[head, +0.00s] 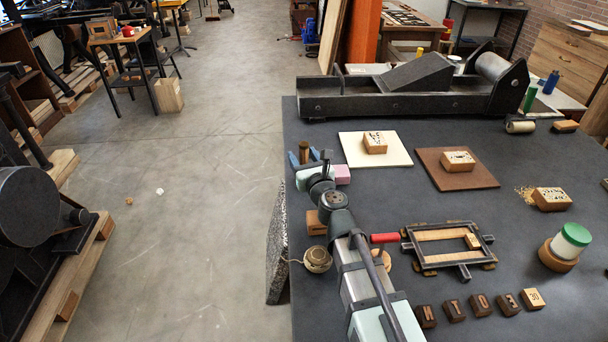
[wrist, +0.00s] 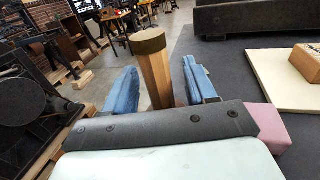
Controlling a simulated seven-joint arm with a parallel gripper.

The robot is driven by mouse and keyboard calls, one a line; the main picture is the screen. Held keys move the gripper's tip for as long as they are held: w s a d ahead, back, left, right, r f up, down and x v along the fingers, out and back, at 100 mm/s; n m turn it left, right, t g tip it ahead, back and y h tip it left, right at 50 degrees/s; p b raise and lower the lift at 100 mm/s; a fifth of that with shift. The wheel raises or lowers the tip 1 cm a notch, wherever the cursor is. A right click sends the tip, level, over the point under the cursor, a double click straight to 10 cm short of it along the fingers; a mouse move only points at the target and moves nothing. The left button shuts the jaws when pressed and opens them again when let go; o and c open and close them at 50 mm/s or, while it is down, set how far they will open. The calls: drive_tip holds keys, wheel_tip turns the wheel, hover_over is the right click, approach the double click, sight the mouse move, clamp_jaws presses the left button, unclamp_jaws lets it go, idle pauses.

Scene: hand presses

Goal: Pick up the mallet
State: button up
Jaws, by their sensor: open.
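A wooden upright piece with a darker brown cap, which looks like the mallet's handle (wrist: 155,78), stands between the jaws in the wrist view. Its lower part is hidden behind the gripper body. In the head view only a small brown bit of it (head: 304,150) shows between the fingers. My gripper (wrist: 160,85) has its two blue fingers apart, one on each side of the wood, with a visible gap at the left. It is at the table's far left edge in the head view.
A cream board (head: 398,156) and a brown board (head: 484,179) with blocks lie to the right. A long dark press (head: 400,104) stands at the back. A metal frame (head: 417,256), a red handle (head: 384,238) and a twine ball (head: 317,259) lie nearer. Open floor is left.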

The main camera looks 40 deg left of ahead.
drive_tip(key=shift+x, duration=0.75)
clamp_jaws()
